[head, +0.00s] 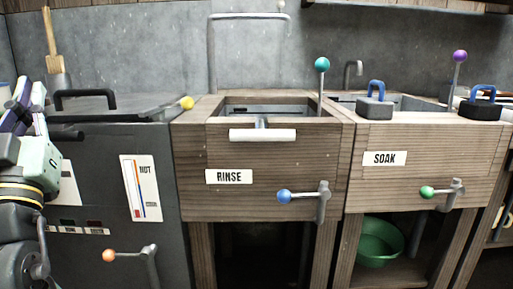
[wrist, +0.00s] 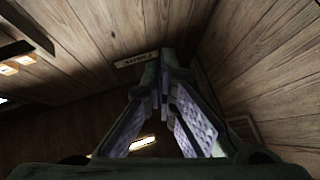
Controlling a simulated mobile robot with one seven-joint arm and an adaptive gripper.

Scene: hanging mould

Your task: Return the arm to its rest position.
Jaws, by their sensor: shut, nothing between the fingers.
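My arm shows at the left edge of the head view, folded up close to the dark grey cabinet, with part of my gripper (head: 17,105) at its upper end, cut by the frame edge. In the wrist view, my gripper (wrist: 163,85) points away from the camera. Its two purple-padded fingers come together at the tips, with nothing between them. Dark wooden planks fill the background of the wrist view, with a small pale label (wrist: 136,60) beyond the fingertips.
A dark cabinet (head: 110,185) with an orange-knobbed lever stands close beside my arm. A wooden RINSE sink (head: 265,205) and a SOAK sink (head: 440,160) follow to the right, with levers sticking out in front. A green bowl (head: 378,242) sits below the SOAK sink.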

